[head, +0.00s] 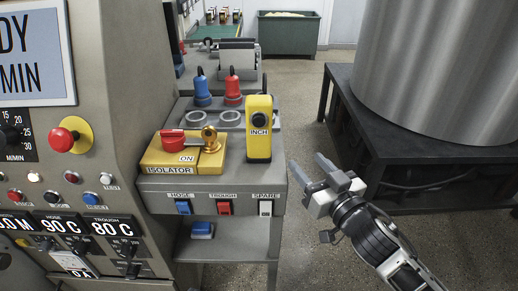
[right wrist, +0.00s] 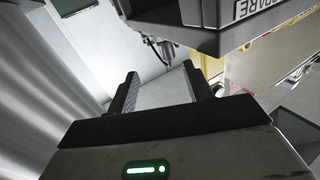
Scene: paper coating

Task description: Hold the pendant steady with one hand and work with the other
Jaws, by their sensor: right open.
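The pendant (head: 259,128) is a yellow upright box with a black button and the label INCH. It stands at the right end of the grey isolator console (head: 160,190) in the head view. My right gripper (head: 306,163) is open and empty, to the right of the pendant and a little lower, apart from it. My left gripper is not in view.
A yellow isolator with a red handle (head: 172,141) sits left of the pendant. Blue (head: 202,88) and red (head: 233,87) connectors stand behind. A large metal cylinder (head: 440,60) on a dark stand (head: 400,145) limits the right side. Floor is clear between console and stand.

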